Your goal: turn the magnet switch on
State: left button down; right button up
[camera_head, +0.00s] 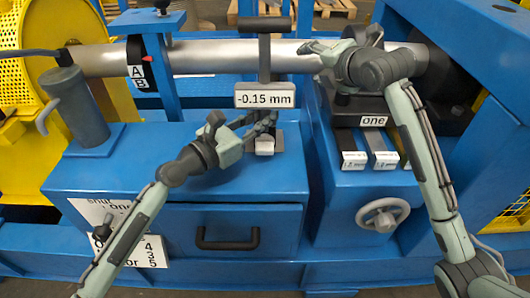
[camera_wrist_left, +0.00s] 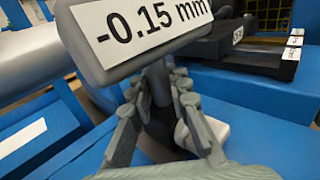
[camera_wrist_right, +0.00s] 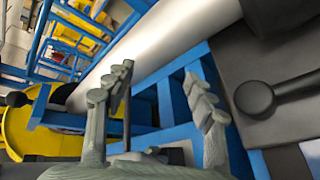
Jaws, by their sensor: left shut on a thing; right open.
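A gauge stand holds a grey display reading -0.15 mm (camera_head: 264,99); the display also fills the top of the left wrist view (camera_wrist_left: 140,30). A dark post runs beneath it. A small white-fronted block (camera_head: 264,146) sits at the stand's foot; it is partly hidden behind a finger in the left wrist view (camera_wrist_left: 214,134). I cannot make out a switch marking. My left gripper (camera_head: 268,122) is shut around the dark post (camera_wrist_left: 160,88) just below the display. My right gripper (camera_head: 310,48) is open and empty by the silver shaft; its spread fingers show in the right wrist view (camera_wrist_right: 160,88).
The silver shaft (camera_head: 215,58) crosses the back of the blue machine. A black block labelled "one" (camera_head: 373,121) and several labelled strips lie right of the stand. A handwheel (camera_head: 383,216) and a drawer with a black handle (camera_head: 228,240) are in front. A grey cylinder (camera_head: 76,105) stands at left.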

jog(key=s+a+r+n+t+h, duration=0.1)
jog(key=s+r+n+t+h, duration=0.15)
jog(key=s+t+h, duration=0.5)
jog(key=n+g+y, duration=0.2)
jog(key=n+y, duration=0.2)
jog(key=n, duration=0.3)
send_near(265, 153)
jog(key=shift+s+r+m+h, duration=0.2)
jog(key=shift+s+m+h, duration=0.05)
jog(key=shift+s, duration=0.6)
jog(key=shift+a+f, duration=0.15)
jog(key=w, duration=1.1)
jog(key=shift+w, duration=0.25)
pick_arm(q)
jog(key=shift+a, duration=0.1)
